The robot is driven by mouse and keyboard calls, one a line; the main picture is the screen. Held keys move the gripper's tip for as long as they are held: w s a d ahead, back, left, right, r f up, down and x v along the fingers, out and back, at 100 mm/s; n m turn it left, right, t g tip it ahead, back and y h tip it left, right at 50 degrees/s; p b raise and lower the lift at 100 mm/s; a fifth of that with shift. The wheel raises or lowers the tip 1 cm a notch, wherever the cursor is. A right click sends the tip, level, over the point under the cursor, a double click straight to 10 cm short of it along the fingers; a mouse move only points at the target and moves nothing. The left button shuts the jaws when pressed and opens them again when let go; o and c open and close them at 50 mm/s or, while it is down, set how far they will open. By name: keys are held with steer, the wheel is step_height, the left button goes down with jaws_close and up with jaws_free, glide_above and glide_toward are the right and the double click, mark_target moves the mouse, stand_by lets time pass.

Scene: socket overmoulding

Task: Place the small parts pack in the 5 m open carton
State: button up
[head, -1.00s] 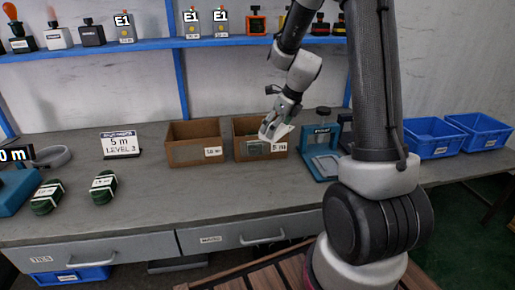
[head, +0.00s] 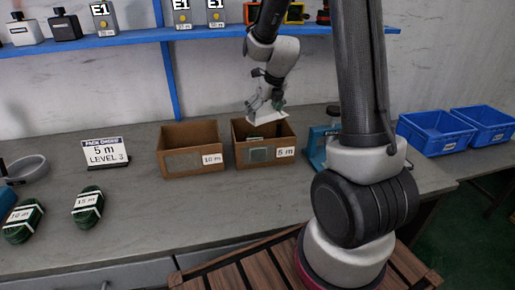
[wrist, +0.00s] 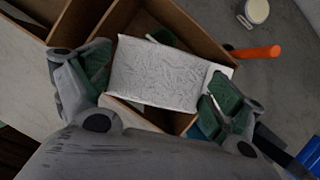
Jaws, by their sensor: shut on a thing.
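The small parts pack is a white, crinkled flat pack (wrist: 160,73); it also shows in the head view (head: 267,114). My gripper (wrist: 160,95) is shut on it, with a green-padded finger at each end. In the head view my gripper (head: 266,103) holds the pack tilted, over the open 5 m carton (head: 241,153). The pack's lower edge is near the carton's rim; I cannot tell the exact gap. The carton (wrist: 188,28) lies behind the pack in the wrist view, and the pack hides much of its inside. Something green shows inside it.
The open 10 m carton (head: 191,163) stands just left. A blue stand (head: 317,150) is close on the right. Two green coils (head: 87,206) and a 5 m order sign (head: 105,153) are at the left. Blue bins (head: 435,132) stand far right. The bench front is clear.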

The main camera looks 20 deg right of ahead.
steer(key=shift+w+f, duration=0.15)
steer(key=shift+w, duration=0.05)
step_height(320, 180, down, 10)
steer(key=shift+r, duration=0.15)
steer(key=shift+f, duration=0.2)
steer(key=shift+f, duration=0.1)
steer(key=o, duration=0.7)
steer(key=shift+f, duration=0.1)
